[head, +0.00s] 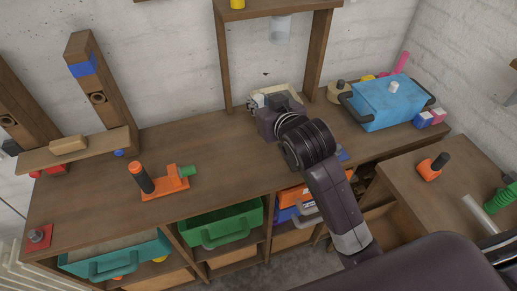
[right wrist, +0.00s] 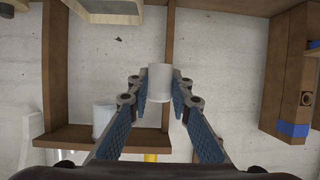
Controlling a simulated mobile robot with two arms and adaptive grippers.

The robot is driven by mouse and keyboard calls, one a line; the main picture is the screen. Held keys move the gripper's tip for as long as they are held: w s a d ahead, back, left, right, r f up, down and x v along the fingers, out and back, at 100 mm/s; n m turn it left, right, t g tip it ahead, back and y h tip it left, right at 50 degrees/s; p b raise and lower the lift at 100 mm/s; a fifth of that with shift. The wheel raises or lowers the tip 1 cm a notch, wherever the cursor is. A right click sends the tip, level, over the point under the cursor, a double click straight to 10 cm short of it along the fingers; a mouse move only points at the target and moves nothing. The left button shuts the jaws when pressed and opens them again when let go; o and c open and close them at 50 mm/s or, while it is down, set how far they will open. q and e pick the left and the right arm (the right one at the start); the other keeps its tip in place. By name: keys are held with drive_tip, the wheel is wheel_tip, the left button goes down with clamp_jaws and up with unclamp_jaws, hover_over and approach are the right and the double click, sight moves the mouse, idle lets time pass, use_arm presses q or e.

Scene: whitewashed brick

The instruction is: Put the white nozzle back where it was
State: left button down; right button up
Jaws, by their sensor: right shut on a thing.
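In the right wrist view, my right gripper (right wrist: 160,88) is shut on the white nozzle (right wrist: 160,78), a short plain white cylinder between its two fingertips. In the head view, my right gripper (head: 258,102) is above the back of the workbench, in front of the wooden frame's base; its own body hides most of the nozzle there. A pale, see-through cylinder (head: 280,28) hangs under the frame's top shelf (head: 268,13); it also shows in the right wrist view (right wrist: 103,118), beside the held nozzle and apart from it. My left gripper is not in view.
A beige tray (head: 291,89) stands behind my right gripper. A blue toolbox (head: 388,101) is to the right on the bench (head: 225,150). An orange tool (head: 165,182) stands to the left. Wooden posts (head: 316,55) flank the space under the shelf. The bench's middle is clear.

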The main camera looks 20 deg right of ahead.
drive_tip(key=shift+f, duration=0.3)
hover_over(259, 156)
wheel_tip(259, 156, down, 14)
drive_tip(key=shift+a+f, duration=0.1)
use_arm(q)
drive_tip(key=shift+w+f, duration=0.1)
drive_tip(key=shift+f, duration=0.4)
use_arm(e)
drive_tip(key=shift+f, duration=2.65)
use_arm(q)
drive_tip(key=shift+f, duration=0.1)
use_arm(e)
drive_tip(key=shift+f, duration=0.1)
drive_tip(key=o, duration=0.9)
drive_tip(key=shift+o, duration=0.2)
